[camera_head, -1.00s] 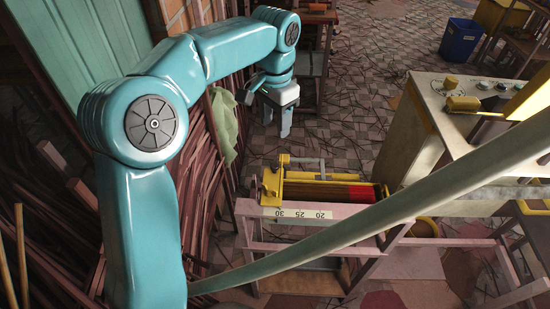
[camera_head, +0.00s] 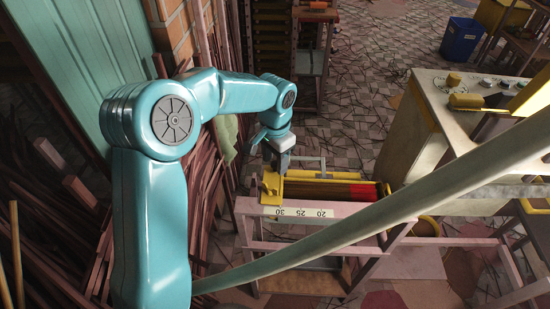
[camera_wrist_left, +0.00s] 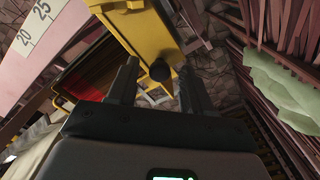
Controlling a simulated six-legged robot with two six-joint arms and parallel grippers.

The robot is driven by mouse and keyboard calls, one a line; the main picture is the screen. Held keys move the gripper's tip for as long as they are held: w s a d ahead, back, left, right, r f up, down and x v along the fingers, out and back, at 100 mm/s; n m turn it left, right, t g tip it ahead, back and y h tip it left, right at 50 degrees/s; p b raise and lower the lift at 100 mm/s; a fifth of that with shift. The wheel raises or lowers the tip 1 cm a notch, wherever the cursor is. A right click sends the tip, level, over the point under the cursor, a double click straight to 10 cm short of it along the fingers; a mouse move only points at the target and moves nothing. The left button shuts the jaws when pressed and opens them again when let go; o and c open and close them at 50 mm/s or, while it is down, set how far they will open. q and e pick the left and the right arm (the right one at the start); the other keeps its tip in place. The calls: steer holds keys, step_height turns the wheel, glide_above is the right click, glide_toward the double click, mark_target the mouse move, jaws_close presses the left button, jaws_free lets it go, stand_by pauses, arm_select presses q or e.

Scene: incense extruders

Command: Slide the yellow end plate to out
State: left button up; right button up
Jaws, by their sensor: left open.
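The yellow end plate (camera_head: 271,185) stands at the left end of a frame on a pink wooden stand, by the 30 mark of the scale. In the left wrist view the yellow end plate (camera_wrist_left: 148,42) shows ahead, with a dark round knob (camera_wrist_left: 160,71) on it. My left gripper (camera_head: 282,168) is just above the plate in the head view, pointing down. In the left wrist view its fingers (camera_wrist_left: 157,84) are apart, with the knob beyond and between them. I cannot tell whether a finger touches the plate. My right gripper is not in view.
A white scale strip (camera_head: 297,212) runs along the stand's front rail. A bundle of red-tipped sticks (camera_head: 355,191) lies in the frame. A grey machine cabinet (camera_head: 425,130) stands to the right. A pale pipe (camera_head: 400,216) crosses the foreground. Wooden strips and green cloth are at the left.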

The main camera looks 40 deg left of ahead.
arm_select(q)
jaws_close()
steer(key=s+a, duration=0.2)
steer(key=a, duration=0.1)
steer(key=s+a, duration=0.1)
steer(key=shift+a, duration=0.4)
jaws_free()
steer(key=shift+r, duration=0.1)
step_height(320, 180, up, 16)
steer(key=p, duration=0.1)
steer(key=shift+r, duration=0.15)
